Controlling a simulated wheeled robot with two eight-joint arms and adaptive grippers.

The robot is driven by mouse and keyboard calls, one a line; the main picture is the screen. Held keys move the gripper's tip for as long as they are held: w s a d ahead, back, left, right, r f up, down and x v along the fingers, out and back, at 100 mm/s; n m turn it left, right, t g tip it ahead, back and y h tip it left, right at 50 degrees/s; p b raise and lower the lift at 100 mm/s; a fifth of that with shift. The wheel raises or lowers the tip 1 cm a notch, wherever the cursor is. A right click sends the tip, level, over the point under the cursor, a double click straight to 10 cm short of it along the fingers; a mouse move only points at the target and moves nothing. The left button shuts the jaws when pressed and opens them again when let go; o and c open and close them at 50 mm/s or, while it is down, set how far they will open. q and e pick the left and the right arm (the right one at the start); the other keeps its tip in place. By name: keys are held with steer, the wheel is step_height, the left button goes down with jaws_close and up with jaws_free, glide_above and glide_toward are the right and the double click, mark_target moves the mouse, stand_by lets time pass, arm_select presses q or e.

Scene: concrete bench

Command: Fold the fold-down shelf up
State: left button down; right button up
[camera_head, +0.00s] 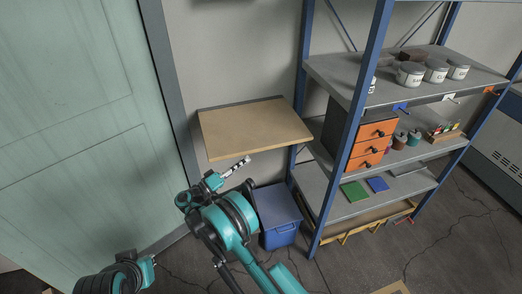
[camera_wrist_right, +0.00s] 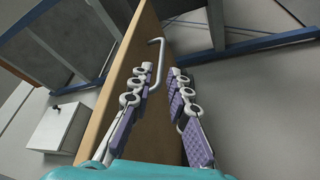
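The fold-down shelf (camera_head: 252,127) is a light wooden board on the wall between the green door and the blue rack. It sticks out from the wall, about level. My right gripper (camera_head: 236,167) is at its front edge, near the left half. A pale metal handle (camera_wrist_right: 159,62) on the board stands just beyond the fingertips. I cannot tell whether the pads touch the board. My left arm shows at the bottom left, without visible fingers.
The blue rack (camera_head: 345,150) stands close to the shelf's right side, with orange drawers (camera_head: 370,146) and tins on it. A blue lidded bin (camera_head: 278,213) sits on the floor below. The green door (camera_head: 75,120) is left. The wall above the shelf is clear.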

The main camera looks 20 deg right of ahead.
steer(key=v, duration=1.2)
steer(key=shift+a+f, duration=0.1)
